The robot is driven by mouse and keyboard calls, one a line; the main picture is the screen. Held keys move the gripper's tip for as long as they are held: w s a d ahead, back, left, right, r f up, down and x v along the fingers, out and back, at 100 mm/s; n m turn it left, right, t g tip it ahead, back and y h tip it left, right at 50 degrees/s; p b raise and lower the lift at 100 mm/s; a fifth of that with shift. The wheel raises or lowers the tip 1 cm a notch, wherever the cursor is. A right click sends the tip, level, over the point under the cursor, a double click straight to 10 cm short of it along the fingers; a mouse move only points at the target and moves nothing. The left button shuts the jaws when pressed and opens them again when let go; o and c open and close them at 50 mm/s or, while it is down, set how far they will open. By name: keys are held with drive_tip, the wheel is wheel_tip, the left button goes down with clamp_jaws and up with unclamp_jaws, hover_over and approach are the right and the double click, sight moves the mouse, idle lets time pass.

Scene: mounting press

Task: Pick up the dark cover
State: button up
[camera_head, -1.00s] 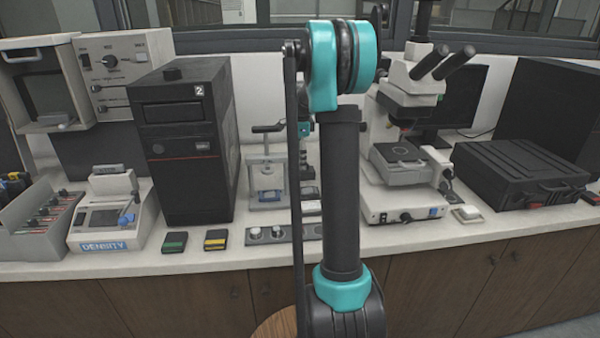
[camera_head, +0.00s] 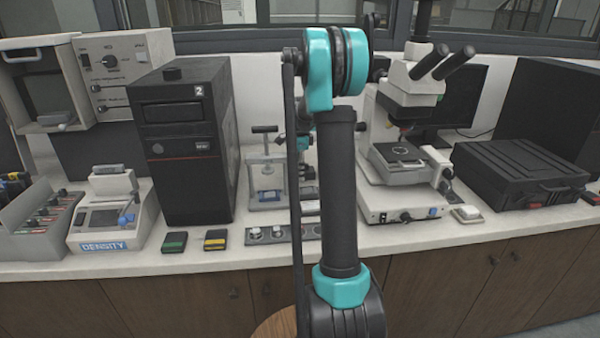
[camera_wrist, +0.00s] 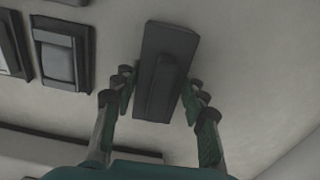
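The dark cover (camera_wrist: 170,50) shows in the wrist view as a flat dark grey rectangle with a raised ridge along its middle. It lies on a pale surface. My gripper (camera_wrist: 160,85) is open, with one finger on each side of the cover's lower part. Gaps show between the fingers and the ridge, and nothing is held. In the head view my arm hides most of the gripper, and I cannot pick out the cover there.
The mounting press (camera_head: 267,190) stands left of my arm, beside a black tower (camera_head: 185,160). A knob strip (camera_head: 283,234) lies in front. A microscope (camera_head: 400,165) and black case (camera_head: 520,170) stand to the right. Dark framed blocks (camera_wrist: 62,58) lie left of the cover in the wrist view.

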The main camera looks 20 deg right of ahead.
drive_tip(key=c, duration=0.5)
drive_tip(key=shift+c, duration=0.2)
drive_tip(key=shift+r, duration=0.1)
